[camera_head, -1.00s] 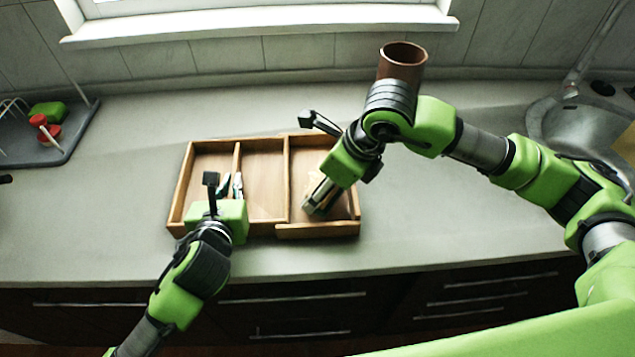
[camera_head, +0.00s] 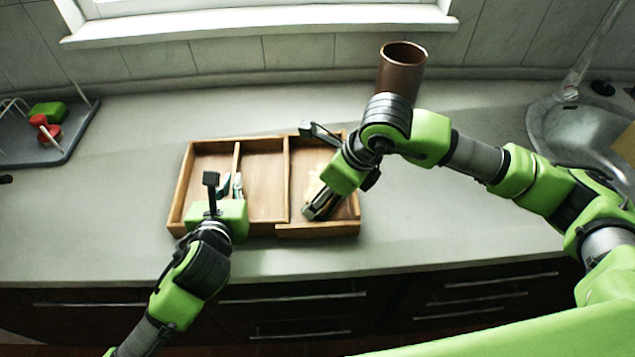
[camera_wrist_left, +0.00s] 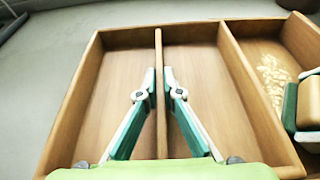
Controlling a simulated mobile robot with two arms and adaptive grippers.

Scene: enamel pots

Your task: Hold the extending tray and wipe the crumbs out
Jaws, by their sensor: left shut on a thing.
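The wooden extending tray (camera_head: 262,138) lies on the counter, split by dividers into compartments. My left gripper (camera_head: 225,185) is shut on the divider between the left and middle compartments; in the left wrist view its fingers (camera_wrist_left: 158,88) stand on either side of that divider (camera_wrist_left: 160,115). My right gripper (camera_head: 318,207) reaches down into the right compartment. In the left wrist view a tan block (camera_wrist_left: 309,102), perhaps a sponge, sits against its green finger pad; the other finger is cut off. Pale crumbs (camera_wrist_left: 272,75) lie on that compartment's floor.
A brown cylinder (camera_head: 402,65) stands behind my right arm. A grey drying tray (camera_head: 50,150) with a green sponge (camera_head: 47,112) and red item (camera_head: 48,132) is at the left. A sink (camera_head: 570,135) is at the right. The counter in front is clear.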

